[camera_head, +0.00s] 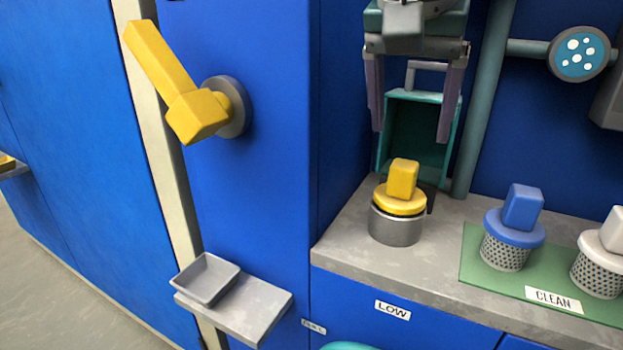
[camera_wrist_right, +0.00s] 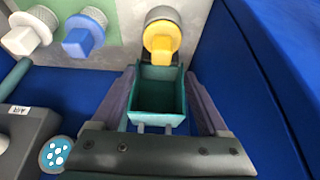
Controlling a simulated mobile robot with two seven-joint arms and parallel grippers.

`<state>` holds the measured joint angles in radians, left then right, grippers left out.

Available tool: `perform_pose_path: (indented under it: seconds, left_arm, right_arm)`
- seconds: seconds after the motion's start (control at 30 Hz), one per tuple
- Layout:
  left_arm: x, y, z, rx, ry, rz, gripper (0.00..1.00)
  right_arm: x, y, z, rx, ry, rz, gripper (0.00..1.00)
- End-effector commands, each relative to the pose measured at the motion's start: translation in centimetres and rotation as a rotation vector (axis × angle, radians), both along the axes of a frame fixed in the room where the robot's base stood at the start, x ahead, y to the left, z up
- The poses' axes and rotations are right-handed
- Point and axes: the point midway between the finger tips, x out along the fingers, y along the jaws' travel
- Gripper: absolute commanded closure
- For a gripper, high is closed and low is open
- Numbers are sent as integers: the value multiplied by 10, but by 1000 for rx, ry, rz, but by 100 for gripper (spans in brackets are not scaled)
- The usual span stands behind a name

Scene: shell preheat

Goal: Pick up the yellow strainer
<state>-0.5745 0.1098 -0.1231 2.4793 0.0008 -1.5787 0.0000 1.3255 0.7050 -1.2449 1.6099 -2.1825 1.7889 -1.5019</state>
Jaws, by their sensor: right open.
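The yellow strainer (camera_head: 402,185) has a block-shaped yellow handle on a round yellow cap. It sits upright in a grey metal cup (camera_head: 396,226) on the grey counter, so its lower part is hidden. My right gripper (camera_head: 409,135) is open and empty above and behind the strainer, its two fingers pointing down. In the right wrist view the yellow strainer (camera_wrist_right: 161,40) shows beyond the fingertips, apart from them, and the open fingers (camera_wrist_right: 160,82) frame a teal box. My left gripper does not show.
The teal open box (camera_head: 418,133) stands behind the cup. A blue strainer (camera_head: 514,225) and a white strainer (camera_head: 603,254) stand on a green mat (camera_head: 480,283) labelled CLEAN at right. A yellow lever (camera_head: 180,90) juts from the blue panel at left. A small grey tray (camera_head: 206,279) sits on a ledge.

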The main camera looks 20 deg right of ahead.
Motion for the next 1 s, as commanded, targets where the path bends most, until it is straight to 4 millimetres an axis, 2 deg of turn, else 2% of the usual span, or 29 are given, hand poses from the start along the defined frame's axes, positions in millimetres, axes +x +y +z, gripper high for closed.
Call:
perform_pose_path:
  seconds: [0.1,0.37,0.6,0.93,1.0]
  left_arm:
    - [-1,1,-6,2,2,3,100]
    - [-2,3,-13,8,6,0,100]
    - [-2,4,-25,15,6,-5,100]
    - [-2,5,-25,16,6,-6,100]
    - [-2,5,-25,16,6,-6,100]
  right_arm:
    - [4,-7,-20,-3,5,-3,22]
    - [13,-15,-43,1,3,-2,22]
    - [26,-28,-76,3,4,0,22]
    - [29,-31,-82,3,2,1,22]
    - [29,-31,-82,3,2,1,29]
